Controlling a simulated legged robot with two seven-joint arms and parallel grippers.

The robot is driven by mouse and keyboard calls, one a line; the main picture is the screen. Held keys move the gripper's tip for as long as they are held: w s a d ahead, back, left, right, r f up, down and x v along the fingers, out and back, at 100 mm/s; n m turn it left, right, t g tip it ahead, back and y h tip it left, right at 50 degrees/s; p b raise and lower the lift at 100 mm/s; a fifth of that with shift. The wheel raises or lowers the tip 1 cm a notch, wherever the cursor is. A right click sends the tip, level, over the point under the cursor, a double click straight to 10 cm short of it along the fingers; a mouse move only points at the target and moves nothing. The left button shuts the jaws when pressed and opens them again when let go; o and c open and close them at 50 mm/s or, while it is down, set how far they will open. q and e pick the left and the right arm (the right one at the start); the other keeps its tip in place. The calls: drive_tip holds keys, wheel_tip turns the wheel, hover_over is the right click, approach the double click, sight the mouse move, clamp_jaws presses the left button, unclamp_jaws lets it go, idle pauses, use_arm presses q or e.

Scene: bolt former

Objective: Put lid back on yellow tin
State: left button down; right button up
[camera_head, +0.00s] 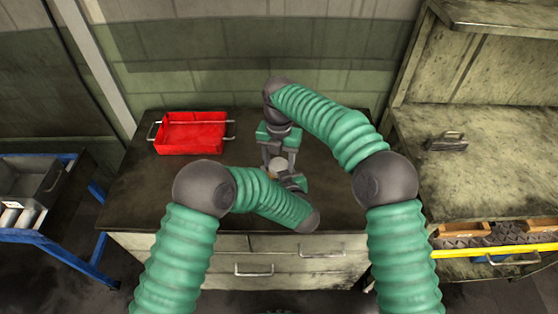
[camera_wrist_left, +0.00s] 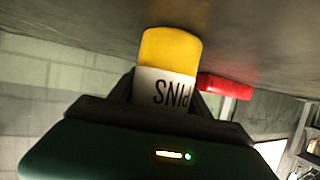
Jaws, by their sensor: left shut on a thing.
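The yellow tin (camera_wrist_left: 172,50) has a white label reading PINS, upside down in the left wrist view. In that view my left gripper (camera_wrist_left: 168,95) is shut on the tin around the label. In the head view my left gripper (camera_head: 288,181) reaches the tin from the front right. The tin is mostly hidden there by my grippers. My right gripper (camera_head: 278,158) points down just above the tin with its fingers spread apart. A small pale round top (camera_head: 278,164) shows between its fingertips. I cannot tell whether this is the lid or the tin's own top.
A red tray (camera_head: 190,146) with metal handles stands on the dark worktop (camera_head: 140,190) to the left; the tray also shows in the left wrist view (camera_wrist_left: 226,86). A shelf unit (camera_head: 500,165) stands at right, a blue cart (camera_head: 70,245) at left. Worktop around the tray is clear.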

drive_tip(key=o, duration=0.4)
drive_tip(key=shift+r, duration=2.3)
drive_tip(key=shift+c, duration=0.2)
drive_tip(key=shift+a, duration=0.1)
drive_tip(key=shift+c, duration=0.3)
wheel_tip(320, 180, up, 3)
drive_tip(key=n, duration=0.3)
drive_tip(key=shift+r, duration=0.2)
